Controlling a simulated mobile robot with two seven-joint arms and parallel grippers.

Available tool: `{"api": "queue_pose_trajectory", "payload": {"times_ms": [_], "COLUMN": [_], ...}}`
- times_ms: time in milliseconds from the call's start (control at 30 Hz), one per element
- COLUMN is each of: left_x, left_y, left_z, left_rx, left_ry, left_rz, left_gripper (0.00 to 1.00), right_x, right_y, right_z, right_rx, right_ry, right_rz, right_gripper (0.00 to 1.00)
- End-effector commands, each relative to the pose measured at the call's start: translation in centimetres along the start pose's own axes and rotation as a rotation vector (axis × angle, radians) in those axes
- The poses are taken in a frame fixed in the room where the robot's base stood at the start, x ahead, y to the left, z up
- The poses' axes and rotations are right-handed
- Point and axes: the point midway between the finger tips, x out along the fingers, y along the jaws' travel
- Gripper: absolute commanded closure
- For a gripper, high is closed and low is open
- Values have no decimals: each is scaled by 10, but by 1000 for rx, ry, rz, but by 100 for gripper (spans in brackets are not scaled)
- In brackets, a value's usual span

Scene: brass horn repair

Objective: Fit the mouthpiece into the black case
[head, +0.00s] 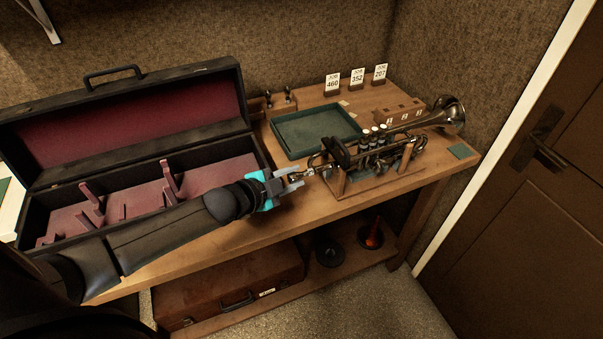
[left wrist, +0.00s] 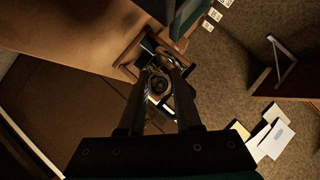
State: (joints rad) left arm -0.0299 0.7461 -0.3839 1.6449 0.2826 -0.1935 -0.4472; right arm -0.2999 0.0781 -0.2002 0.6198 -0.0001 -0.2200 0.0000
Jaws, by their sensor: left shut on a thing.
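The black case (head: 130,112) stands open on the left of the bench in the head view, with a dark red lining and several upright supports inside. My left arm crosses in front of the case and hides part of it. My left gripper (head: 297,179) is right of the case, at the near left end of the trumpet (head: 437,119). It is shut on the small silver mouthpiece (head: 309,172). In the left wrist view the round mouthpiece (left wrist: 159,86) shows between the fingers. Whether it still touches the trumpet is hard to tell. My right gripper is out of view.
The trumpet rests in a wooden stand (head: 372,186). A green-lined tray (head: 280,149) lies behind my gripper. Job cards (head: 357,77) and a wooden block (head: 400,112) stand at the back. A brown case (head: 225,290) is on the lower shelf. A door is at right.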

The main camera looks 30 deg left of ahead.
Motion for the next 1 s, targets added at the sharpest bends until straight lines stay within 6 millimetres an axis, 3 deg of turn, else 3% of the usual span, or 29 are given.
{"api": "queue_pose_trajectory", "payload": {"times_ms": [1000], "left_x": [-28], "left_y": [-1], "left_z": [19], "left_rx": [1], "left_ry": [1], "left_rz": [-1], "left_gripper": [100], "right_x": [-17], "right_y": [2], "right_z": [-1], "right_rx": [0], "right_ry": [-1], "right_rz": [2], "right_gripper": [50]}}
